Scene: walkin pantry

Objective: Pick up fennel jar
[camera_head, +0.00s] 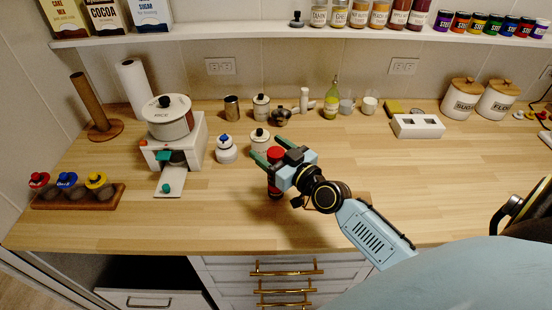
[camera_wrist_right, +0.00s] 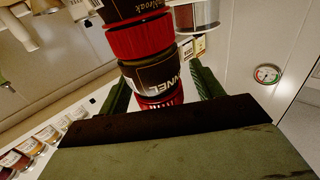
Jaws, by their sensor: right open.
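The fennel jar (camera_wrist_right: 162,76) has a dark body, a label ending in "NNEL" and a red lid. In the right wrist view it is between the two green fingers of my right gripper (camera_wrist_right: 160,88), which is open around it. A second red band and dark label (camera_wrist_right: 130,8) show just beyond it, in line with it; I cannot tell if that is another jar. In the head view a red lid (camera_head: 275,153) shows at my right gripper (camera_head: 267,149), with a dark, red-banded lower part beneath, partly hidden by the gripper. My left gripper is not in view.
A white canister (camera_head: 260,141) and a small white jar (camera_head: 226,153) stand close behind and left. A white machine (camera_head: 182,145) and a wooden tray (camera_head: 112,200) are farther left. A white block (camera_head: 418,131) is at the right. The front counter is clear.

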